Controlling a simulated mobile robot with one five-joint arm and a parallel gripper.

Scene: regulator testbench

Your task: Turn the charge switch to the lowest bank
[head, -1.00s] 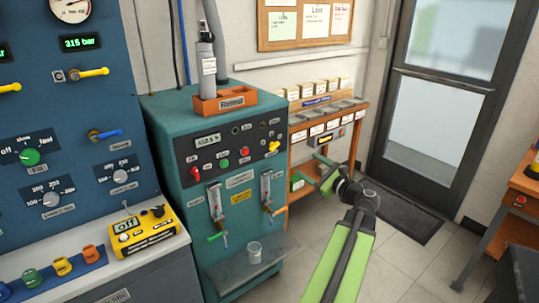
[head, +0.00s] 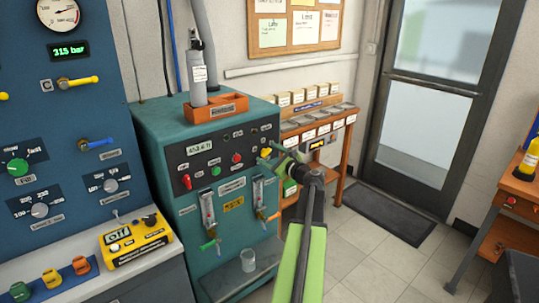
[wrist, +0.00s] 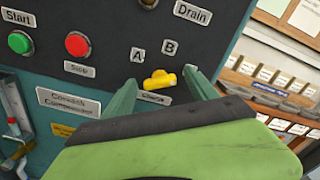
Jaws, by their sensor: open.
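The charge switch is a yellow knob (wrist: 160,79) on the dark panel of the teal compressor (head: 150,150), with a label reading "Charge" below it. Marks A (wrist: 137,55) and B (wrist: 169,47) sit above it. Any mark further right is hidden by a finger. My gripper (wrist: 163,85) is open, one green finger on each side of the knob, with gaps visible. I cannot tell whether the fingertips reach past its face. In the head view my gripper (head: 287,156) is at the panel's right edge, beside the small yellow knob (head: 265,153).
A green Start button (wrist: 19,42) and a red button (wrist: 77,45) lie left of the switch. A Drain knob (wrist: 149,3) is above. Flow tubes with coloured handles are below. A wooden rack (head: 318,125) stands right of the compressor.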

